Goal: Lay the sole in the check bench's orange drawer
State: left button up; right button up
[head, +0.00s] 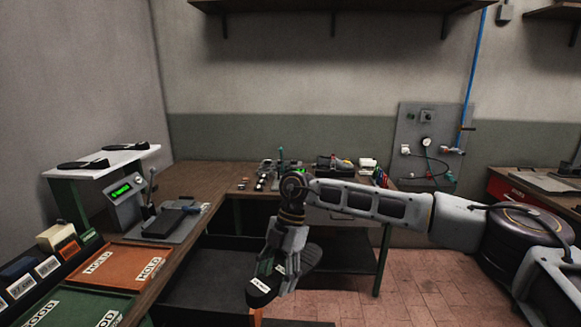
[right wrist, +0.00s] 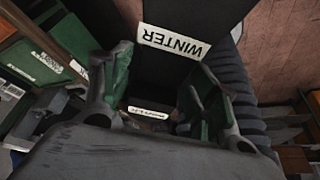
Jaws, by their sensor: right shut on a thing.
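My right gripper (head: 278,270) hangs low at the centre of the head view, in front of the bench. It is shut on a dark sole (head: 258,292) with a white label. The sole is held in the air, apart from the worktop. No orange drawer shows clearly; a small orange sliver (head: 257,318) is below the sole, and I cannot tell what it is. My left gripper is not in view.
An orange "HOLD" tray (head: 125,285) and a green "GOOD" tray (head: 65,305) lie at the left. A device with a green display (head: 124,192) and a white stand (head: 105,160) with dark soles are behind them. Another bench with a red front (head: 507,192) is at the right.

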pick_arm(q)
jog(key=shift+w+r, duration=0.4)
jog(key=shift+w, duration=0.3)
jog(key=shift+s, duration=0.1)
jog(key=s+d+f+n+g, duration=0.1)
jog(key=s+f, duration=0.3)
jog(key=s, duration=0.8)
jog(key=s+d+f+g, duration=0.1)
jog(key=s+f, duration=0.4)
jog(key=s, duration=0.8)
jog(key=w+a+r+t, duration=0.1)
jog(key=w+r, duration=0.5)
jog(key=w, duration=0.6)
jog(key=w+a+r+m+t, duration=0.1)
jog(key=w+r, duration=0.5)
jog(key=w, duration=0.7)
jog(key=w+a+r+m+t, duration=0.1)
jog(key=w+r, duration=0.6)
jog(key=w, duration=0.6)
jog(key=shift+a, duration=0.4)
